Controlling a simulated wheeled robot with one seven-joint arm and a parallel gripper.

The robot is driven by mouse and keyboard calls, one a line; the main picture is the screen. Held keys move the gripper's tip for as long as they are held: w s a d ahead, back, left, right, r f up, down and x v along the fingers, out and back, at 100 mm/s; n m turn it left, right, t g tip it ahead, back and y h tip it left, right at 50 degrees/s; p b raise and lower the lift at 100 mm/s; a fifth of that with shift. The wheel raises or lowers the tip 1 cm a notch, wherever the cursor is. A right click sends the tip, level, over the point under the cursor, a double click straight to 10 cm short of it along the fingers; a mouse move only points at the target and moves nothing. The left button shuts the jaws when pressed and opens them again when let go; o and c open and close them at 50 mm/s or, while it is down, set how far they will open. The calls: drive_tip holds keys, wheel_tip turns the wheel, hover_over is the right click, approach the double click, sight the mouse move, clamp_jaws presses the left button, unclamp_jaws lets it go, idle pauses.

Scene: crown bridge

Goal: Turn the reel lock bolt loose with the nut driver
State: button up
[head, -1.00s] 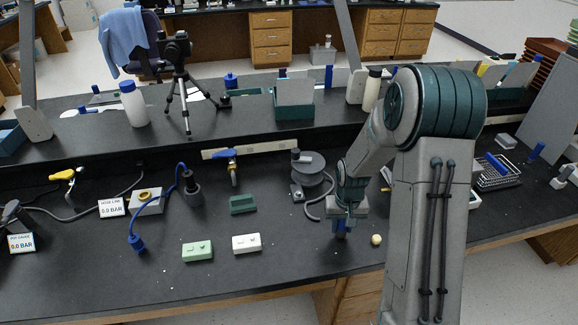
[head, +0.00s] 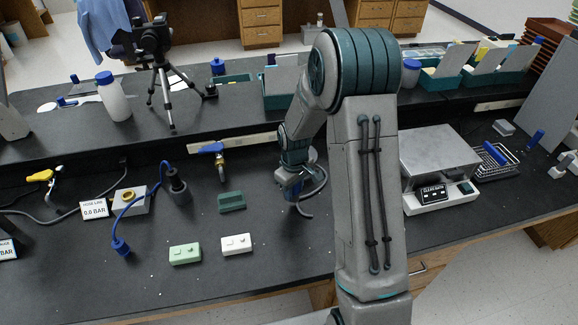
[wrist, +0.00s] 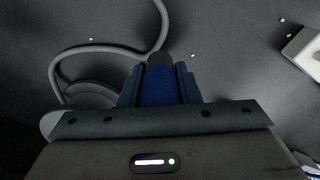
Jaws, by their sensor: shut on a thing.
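My gripper (head: 291,186) is shut on the blue handle of the nut driver (wrist: 158,88). The wrist view shows that handle between the two fingers, with a dark end (wrist: 160,59) beyond them. The grey reel (wrist: 84,95) is partly seen at the left of the wrist view, with its grey hose curving past the driver's dark end. In the head view my gripper and wrist are in front of the reel, hiding most of it; the hose (head: 322,182) loops out to the right. The lock bolt is not visible, so I cannot tell whether the driver touches it.
A blue-handled valve (head: 212,149) and a green block (head: 231,202) stand left of my gripper. A green box (head: 185,254) and a white box (head: 236,244) lie nearer the front edge. A scale (head: 438,165) is right of my arm. A raised shelf runs behind.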

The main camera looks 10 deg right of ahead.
drive_tip(key=n, duration=0.1)
drive_tip(key=w+r+n, duration=0.1)
drive_tip(key=n, duration=0.3)
drive_tip(key=shift+w+r, duration=0.25)
drive_tip(key=shift+w, duration=0.05)
drive_tip(key=n, duration=0.1)
drive_tip(key=w+r+n, duration=0.1)
drive_tip(key=n, duration=0.1)
drive_tip(key=shift+p, duration=0.35)
drive_tip(key=n, duration=0.1)
drive_tip(key=w+n, duration=0.1)
drive_tip(key=n, duration=0.1)
drive_tip(key=shift+r+n, duration=0.3)
drive_tip(key=shift+r, duration=0.1)
drive_tip(key=n, duration=0.2)
drive_tip(key=w+r+n, duration=0.1)
drive_tip(key=n, duration=0.1)
drive_tip(key=shift+p, duration=0.3)
drive_tip(key=shift+f+b, duration=1.4)
drive_tip(key=shift+f, duration=0.45)
drive_tip(key=shift+f+b, duration=0.55)
drive_tip(key=shift+f, duration=0.35)
drive_tip(key=shift+n, duration=0.3)
